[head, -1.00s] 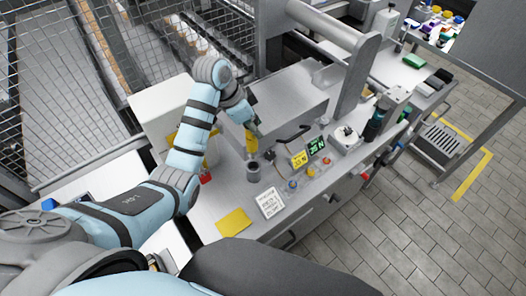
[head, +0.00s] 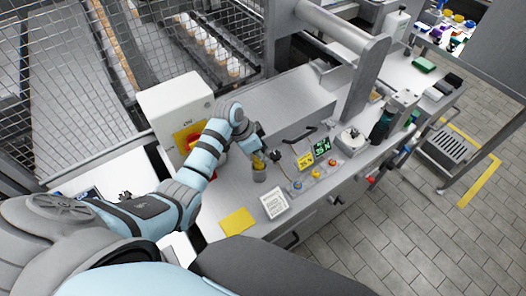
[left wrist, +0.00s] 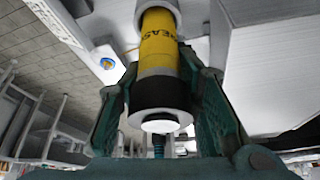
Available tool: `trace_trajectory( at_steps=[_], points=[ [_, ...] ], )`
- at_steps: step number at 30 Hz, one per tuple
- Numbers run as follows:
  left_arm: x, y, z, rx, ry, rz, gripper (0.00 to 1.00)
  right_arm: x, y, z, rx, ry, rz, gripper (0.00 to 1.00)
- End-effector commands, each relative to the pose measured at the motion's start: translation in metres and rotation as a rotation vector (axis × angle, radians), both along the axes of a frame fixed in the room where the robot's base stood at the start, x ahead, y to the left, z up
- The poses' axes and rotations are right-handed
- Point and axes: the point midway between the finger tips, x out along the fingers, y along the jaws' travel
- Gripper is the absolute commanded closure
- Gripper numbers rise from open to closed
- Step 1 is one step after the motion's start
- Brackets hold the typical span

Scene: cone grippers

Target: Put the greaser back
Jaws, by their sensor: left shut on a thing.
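The greaser (head: 258,163) is a yellow tube. In the left wrist view the greaser (left wrist: 160,42) shows dark lettering and a black and white end. My left gripper (head: 264,154) is shut on it, and its green fingers (left wrist: 158,88) flank the black end. The far end of the yellow tube meets the mouth of a grey round holder (head: 259,175), which also shows at the top of the left wrist view (left wrist: 158,8). The tube appears partly inside the holder; how deep I cannot tell. My right gripper is not in view.
A yellow sheet (head: 237,221) and a white printed card (head: 274,204) lie in front of the holder. Buttons (head: 297,185) and small displays (head: 322,147) stand to its right. A white box with a red-and-yellow switch (head: 188,138) stands behind left. A curved black handle (head: 300,136) is close by.

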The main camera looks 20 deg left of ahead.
Motion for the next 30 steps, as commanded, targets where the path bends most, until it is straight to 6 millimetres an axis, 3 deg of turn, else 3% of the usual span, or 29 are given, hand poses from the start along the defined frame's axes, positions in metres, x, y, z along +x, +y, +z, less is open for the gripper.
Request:
trace_trajectory(
  at_steps=[3, 4, 8, 20, 23, 30],
  points=[
    [0.000, 0.000, -0.002, 0.000, -0.001, -0.001, 1.00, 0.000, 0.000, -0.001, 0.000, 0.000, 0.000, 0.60],
    [0.000, 0.000, -0.003, 0.000, 0.000, 0.000, 0.68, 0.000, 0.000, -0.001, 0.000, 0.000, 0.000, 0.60],
    [0.000, 0.000, -0.002, 0.000, 0.000, -0.001, 0.47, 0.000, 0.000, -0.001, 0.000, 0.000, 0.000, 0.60],
    [-0.001, 0.001, 0.004, 0.000, 0.000, -0.001, 0.47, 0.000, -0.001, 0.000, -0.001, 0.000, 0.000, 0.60],
    [-0.004, 0.005, 0.018, 0.002, -0.003, -0.002, 0.47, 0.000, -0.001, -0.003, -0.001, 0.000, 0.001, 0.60],
    [-0.021, 0.020, 0.072, 0.003, -0.003, -0.001, 0.47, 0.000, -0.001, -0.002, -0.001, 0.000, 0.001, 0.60]
  ],
)
